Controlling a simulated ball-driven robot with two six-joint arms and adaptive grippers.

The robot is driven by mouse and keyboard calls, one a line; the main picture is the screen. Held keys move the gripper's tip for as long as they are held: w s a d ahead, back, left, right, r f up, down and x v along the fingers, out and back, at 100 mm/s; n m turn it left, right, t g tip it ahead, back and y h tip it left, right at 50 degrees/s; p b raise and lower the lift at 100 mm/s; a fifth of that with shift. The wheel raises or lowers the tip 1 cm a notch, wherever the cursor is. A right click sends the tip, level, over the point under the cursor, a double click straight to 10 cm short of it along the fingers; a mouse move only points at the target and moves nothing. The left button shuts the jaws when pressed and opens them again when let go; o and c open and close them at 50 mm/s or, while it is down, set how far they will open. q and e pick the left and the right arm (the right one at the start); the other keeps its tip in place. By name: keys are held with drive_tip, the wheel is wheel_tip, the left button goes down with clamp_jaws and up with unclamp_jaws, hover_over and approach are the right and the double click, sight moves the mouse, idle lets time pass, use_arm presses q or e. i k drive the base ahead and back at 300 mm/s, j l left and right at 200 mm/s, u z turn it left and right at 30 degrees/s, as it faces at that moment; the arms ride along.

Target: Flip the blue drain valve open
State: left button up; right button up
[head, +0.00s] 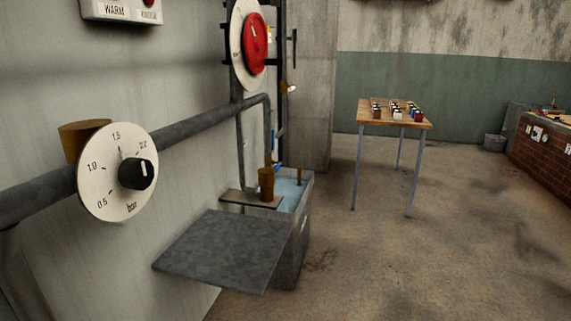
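A small blue part (275,168), which may be the drain valve handle, shows near the vertical pipes beside the wall, just above a basin. It is small and far off, and I cannot tell whether it is open or closed. A thin blue piece also shows a little higher on the pipe. Neither of my grippers is in view.
A pressure dial (100,190) with a black knob is near at left, on a grey pipe (190,125). A red wheel (256,44) is above. A grey shelf (225,250) juts out before the water basin (292,240). A wooden table (392,121) stands beyond; the floor right is clear.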

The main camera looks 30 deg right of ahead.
sight(277, 167)
drive_tip(key=i+l+z, duration=0.3)
drive_tip(key=i+l, duration=0.2)
drive_tip(key=l, duration=0.3)
drive_tip(key=i+l+z, duration=0.3)
drive_tip(key=i+l, duration=0.3)
drive_tip(key=l, duration=0.15)
drive_tip(key=i+l, duration=0.15)
drive_tip(key=l, duration=0.3)
drive_tip(key=i+l+u, duration=0.1)
drive_tip(key=l, duration=0.35)
drive_tip(key=i+l, duration=0.15)
drive_tip(key=l, duration=0.35)
drive_tip(key=i+l+u, duration=0.1)
drive_tip(key=l, duration=0.35)
drive_tip(key=i+l, duration=0.15)
drive_tip(key=l, duration=0.3)
drive_tip(key=i+l+u, duration=0.1)
drive_tip(key=l, duration=0.4)
drive_tip(key=i+l, duration=0.15)
drive_tip(key=l, duration=0.35)
